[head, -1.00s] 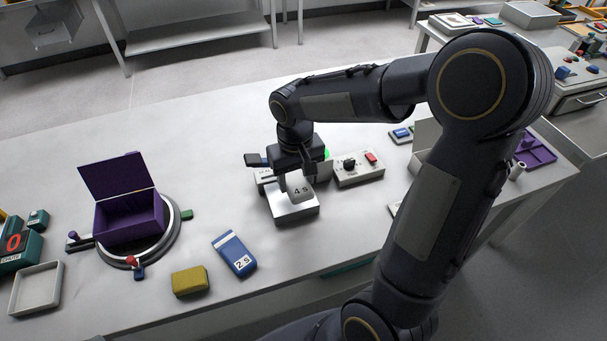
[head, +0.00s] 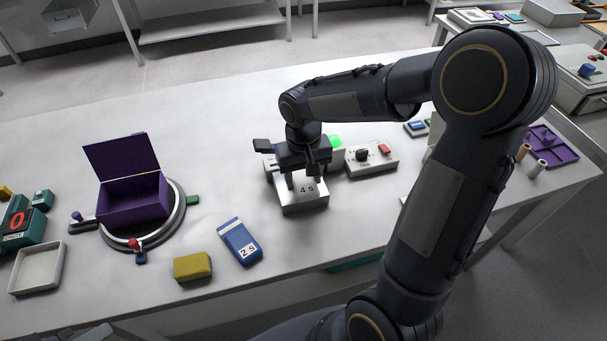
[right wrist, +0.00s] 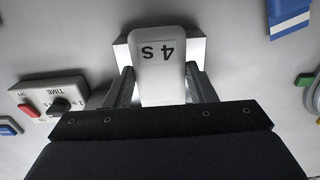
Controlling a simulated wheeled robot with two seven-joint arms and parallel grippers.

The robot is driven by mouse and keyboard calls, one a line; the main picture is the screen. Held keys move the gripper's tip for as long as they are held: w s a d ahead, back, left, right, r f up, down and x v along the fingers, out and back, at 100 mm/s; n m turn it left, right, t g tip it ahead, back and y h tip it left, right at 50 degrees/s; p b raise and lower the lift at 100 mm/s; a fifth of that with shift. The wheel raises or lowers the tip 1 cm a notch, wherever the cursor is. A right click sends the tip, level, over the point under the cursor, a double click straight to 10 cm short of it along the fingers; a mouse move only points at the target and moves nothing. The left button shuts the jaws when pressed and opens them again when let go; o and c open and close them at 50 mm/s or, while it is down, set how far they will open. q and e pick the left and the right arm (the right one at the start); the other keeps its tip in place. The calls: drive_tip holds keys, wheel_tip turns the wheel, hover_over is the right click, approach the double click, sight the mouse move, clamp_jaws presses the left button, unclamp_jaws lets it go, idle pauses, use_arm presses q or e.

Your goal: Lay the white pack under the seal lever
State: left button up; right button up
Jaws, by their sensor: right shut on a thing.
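The white pack (head: 308,189), marked "4 s", is at the silver sealer base (head: 304,207) on the table. It also shows in the right wrist view (right wrist: 160,75), label upside down, over the bright plate. My right gripper (head: 304,182) points down and is shut on the pack, one finger on each side. Whether the pack touches the plate is hard to tell. A black handle (head: 263,145), which looks like the seal lever, sticks out to the left behind my gripper. The rest of the lever is hidden by my gripper.
A control box (head: 371,160) with a black knob and red button stands right of the sealer, near a lit green lamp (head: 334,141). A blue "2 s" pack (head: 239,242), a yellow block (head: 192,267) and an open purple box (head: 133,203) on a round turntable are left.

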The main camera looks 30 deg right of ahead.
drive_tip(key=shift+f+b, duration=0.8)
drive_tip(key=shift+f, duration=0.4)
drive_tip(key=shift+w+r+p, duration=0.25)
drive_tip(key=shift+p, duration=0.05)
drive_tip(key=shift+w+d+p, duration=0.2)
drive_tip(key=shift+w+d, duration=0.05)
drive_tip(key=shift+w, duration=0.65)
drive_tip(key=shift+w+d+p, duration=0.15)
drive_tip(key=shift+w+d, duration=0.05)
drive_tip(key=shift+w, duration=0.8)
drive_tip(key=shift+f, duration=0.15)
drive_tip(key=o, duration=1.4)
drive_tip(key=shift+r+p, duration=2.7)
drive_tip(key=shift+r, duration=0.85)
